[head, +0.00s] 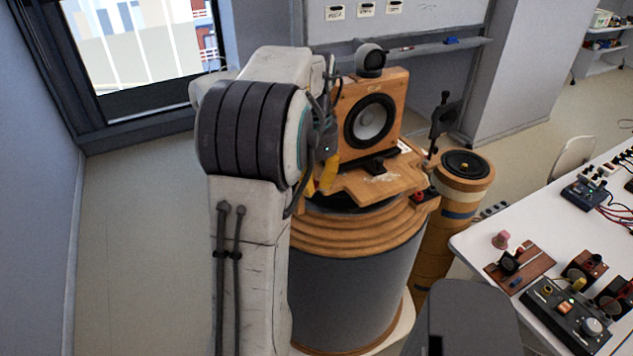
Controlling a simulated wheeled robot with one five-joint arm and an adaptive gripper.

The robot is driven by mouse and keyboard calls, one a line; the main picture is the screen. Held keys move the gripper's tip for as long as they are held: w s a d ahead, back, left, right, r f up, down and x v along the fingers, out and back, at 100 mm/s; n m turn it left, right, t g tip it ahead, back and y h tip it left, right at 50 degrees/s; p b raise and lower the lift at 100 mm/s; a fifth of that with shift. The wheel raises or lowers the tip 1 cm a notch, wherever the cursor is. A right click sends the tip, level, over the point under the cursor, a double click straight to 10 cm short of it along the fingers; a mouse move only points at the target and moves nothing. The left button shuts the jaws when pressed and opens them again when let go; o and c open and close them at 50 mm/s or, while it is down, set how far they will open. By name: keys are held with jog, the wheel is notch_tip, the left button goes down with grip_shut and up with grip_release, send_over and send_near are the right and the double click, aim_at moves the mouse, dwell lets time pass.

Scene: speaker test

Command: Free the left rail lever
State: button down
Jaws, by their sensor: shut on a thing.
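The wooden speaker box (388,82) with its round cone stands on a wooden platform (375,186) on top of a large round drum. A black lever (443,118) stands upright to the right of the speaker. My gripper (320,180), with yellow finger parts, is at the left side of the speaker and platform. It is shut on the left rail lever, a dark upright piece (329,78) that shows only in part beside my arm. My arm hides most of the lever and the contact between the fingers and it.
A ribbed wooden drum (350,280) with a grey side fills the middle. A narrower wooden cylinder (462,172) stands to its right. A white table (535,232) with electronics is at the right. A window (145,40) is at the back left. Floor at the left is clear.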

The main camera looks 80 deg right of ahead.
aim_at(314, 182)
jog(key=shift+f, duration=0.1)
dwell(0.3)
jog(key=c, duration=1.2)
grip_release()
jog(key=shift+r, duration=6.05)
